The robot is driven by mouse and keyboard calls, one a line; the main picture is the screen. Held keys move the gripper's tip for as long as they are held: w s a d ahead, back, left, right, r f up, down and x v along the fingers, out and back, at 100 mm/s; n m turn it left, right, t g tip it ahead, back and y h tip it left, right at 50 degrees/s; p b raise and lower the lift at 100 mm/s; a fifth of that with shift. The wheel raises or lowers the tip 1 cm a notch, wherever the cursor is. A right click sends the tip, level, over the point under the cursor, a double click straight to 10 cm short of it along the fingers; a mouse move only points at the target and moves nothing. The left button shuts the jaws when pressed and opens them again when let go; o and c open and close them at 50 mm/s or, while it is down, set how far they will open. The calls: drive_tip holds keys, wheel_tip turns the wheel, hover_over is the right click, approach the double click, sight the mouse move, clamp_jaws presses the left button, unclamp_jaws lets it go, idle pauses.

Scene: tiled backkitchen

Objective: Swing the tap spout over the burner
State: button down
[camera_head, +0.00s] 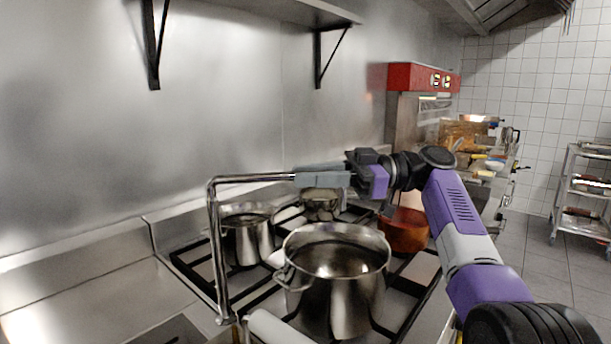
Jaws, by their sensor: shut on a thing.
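The tap spout (250,178) is a steel pipe. It rises from the counter at the front left of the stove, bends, and runs level to the right. My gripper (303,179) is shut on the spout's far end, coming from the right. The level part of the spout passes above the stove (194,266), in front of the back pots as seen here. A large steel pot (335,290) stands on the stove below and to the right of the spout. The burners themselves are mostly hidden by pots. The spout's outlet is hidden by my gripper.
A smaller steel pot (247,240) and another pot (321,205) stand at the back of the stove. A copper-coloured pot (404,232) stands to the right, below my arm. Shelf brackets (153,45) hang from the wall above. The counter (95,300) at left is mostly clear.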

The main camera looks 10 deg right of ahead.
drive_tip(key=shift+f, duration=0.1)
drive_tip(key=c, duration=1.4)
unclamp_jaws()
drive_tip(key=shift+o, duration=0.2)
drive_tip(key=d, duration=0.7)
drive_tip(key=shift+d, duration=0.3)
drive_tip(key=shift+w, duration=0.1)
